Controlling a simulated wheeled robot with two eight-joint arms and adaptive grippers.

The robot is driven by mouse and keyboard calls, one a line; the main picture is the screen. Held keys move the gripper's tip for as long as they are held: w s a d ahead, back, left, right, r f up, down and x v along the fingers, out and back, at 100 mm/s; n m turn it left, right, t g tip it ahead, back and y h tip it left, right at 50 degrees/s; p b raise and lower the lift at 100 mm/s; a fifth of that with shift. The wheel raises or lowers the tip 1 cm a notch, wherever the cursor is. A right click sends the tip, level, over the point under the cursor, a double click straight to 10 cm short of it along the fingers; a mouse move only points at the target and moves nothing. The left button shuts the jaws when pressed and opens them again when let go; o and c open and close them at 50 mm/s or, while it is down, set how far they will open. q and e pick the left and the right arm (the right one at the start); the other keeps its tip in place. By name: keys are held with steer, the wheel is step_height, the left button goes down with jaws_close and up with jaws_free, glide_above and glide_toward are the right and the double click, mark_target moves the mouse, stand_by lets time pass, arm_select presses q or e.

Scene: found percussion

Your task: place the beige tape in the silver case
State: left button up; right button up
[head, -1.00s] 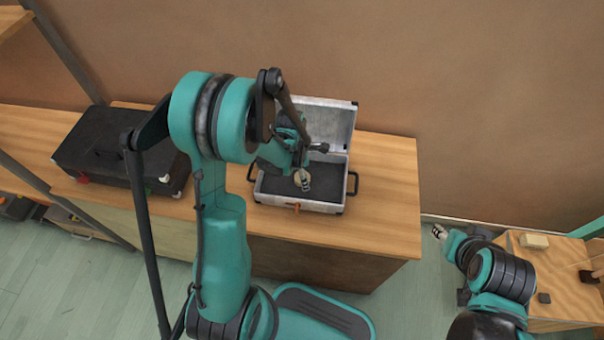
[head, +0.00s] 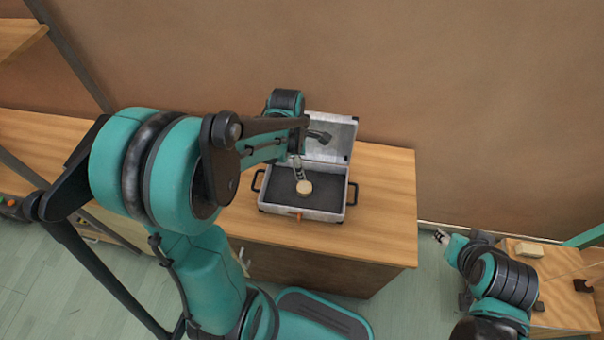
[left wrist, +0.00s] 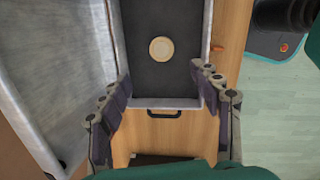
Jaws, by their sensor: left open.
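The beige tape (head: 304,187) is a small round roll lying on the dark floor of the open silver case (head: 328,208). It also shows in the left wrist view (left wrist: 161,49), on the case's dark lining and clear of the walls. The case stands on the wooden cabinet with its lid raised at the back. My left gripper (head: 298,168) is at the case, just behind the tape in the head view. In the left wrist view its fingers (left wrist: 168,100) are spread with nothing between them. My right gripper (head: 441,236) is far to the right, away from the case; its fingers are too small to read.
The wooden cabinet top (head: 385,190) is clear to the right of the case. A small wooden table (head: 555,270) at the right holds a pale block (head: 529,250) and other small items. My left arm hides much of the cabinet's left part.

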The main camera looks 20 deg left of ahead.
arm_select(q)
steer(key=s+d+r+m+t, duration=0.3)
steer(key=s+r+m, duration=0.2)
steer(key=m, duration=0.6)
steer(key=s+d+r+m+t, duration=0.2)
steer(key=s+r+m, duration=0.3)
steer(key=m, duration=0.7)
steer(key=shift+s+d+r+t+y, duration=0.3)
steer(key=shift+s+d+t+y, duration=0.15)
steer(key=shift+s, duration=0.2)
arm_select(e)
steer(key=shift+s, duration=0.1)
